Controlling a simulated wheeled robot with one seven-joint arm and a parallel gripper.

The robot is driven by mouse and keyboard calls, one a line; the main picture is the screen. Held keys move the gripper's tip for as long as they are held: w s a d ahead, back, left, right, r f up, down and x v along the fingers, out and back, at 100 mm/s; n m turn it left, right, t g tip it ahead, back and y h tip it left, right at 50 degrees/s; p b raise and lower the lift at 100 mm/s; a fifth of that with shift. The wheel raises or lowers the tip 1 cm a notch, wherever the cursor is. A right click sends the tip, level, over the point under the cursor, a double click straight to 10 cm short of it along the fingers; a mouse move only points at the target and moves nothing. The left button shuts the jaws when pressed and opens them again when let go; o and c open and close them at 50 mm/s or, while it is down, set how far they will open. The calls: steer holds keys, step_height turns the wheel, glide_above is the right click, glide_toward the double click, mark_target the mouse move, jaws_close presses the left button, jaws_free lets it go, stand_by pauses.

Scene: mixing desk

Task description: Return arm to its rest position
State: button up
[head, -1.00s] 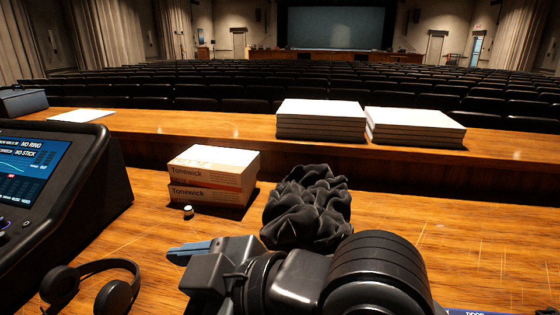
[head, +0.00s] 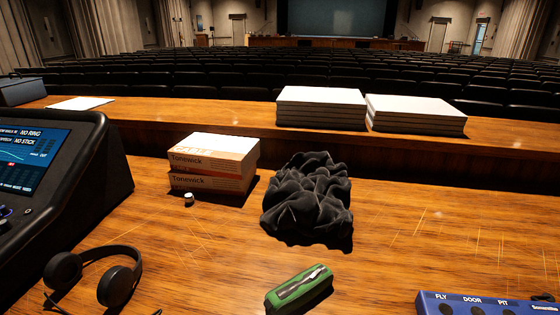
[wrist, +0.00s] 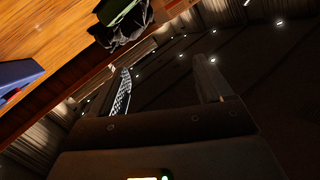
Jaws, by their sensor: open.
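My gripper (wrist: 165,82) shows only in the wrist view. Its two fingers stand well apart with nothing between them. The wrist view is tilted, with the desk's wooden top (wrist: 50,35) at the upper left and the dark hall filling the rest. My arm is out of the head view, and the wooden desk (head: 200,270) shows unblocked there.
On the desk are stacked Tonewick boxes (head: 212,165), a small white-topped knob (head: 188,199), crumpled black cloth (head: 307,200), a green case (head: 299,289), headphones (head: 115,285), a blue button box (head: 480,304) and a mixing console (head: 95,175). White-topped stacks (head: 320,108) stand on the ledge behind.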

steer(key=s+d+f+h, duration=0.1)
steer(key=s+d, duration=0.2)
steer(key=s, duration=0.1)
steer(key=s+d+f+h, duration=0.1)
steer(key=s+d, duration=0.2)
steer(key=s+d+f+h, duration=0.1)
steer(key=s+d+f, duration=0.1)
steer(key=s+d, duration=0.1)
steer(key=shift+s+d+m+g+h, duration=0.2)
steer(key=shift+s+m+g+h, duration=0.15)
steer(key=shift+s, duration=0.5)
steer(key=s+d+r+n, duration=0.1)
steer(key=s+d, duration=0.4)
steer(key=s, duration=0.2)
steer(key=shift+s+d+r+n+h, duration=0.25)
steer(key=shift+s+n+h, duration=0.1)
steer(key=shift+s+h, duration=0.1)
